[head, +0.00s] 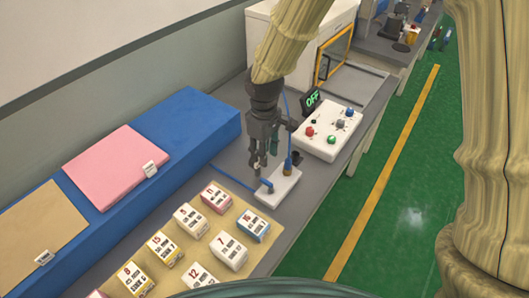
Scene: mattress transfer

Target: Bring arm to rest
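My gripper (263,163) is dark and hangs at the end of my beige-sleeved arm, pointing down over the grey bench. Its fingers look spread apart, with nothing seen between them. It is in front of or above a small white fixture (284,190) with a blue knob and an upright post. I cannot tell its exact height or whether it touches the fixture.
Several numbered boxes sit on a tan board (250,215). A blue platform (205,120) carries pink (112,165) and tan mattresses (38,232). Green floor lies right.

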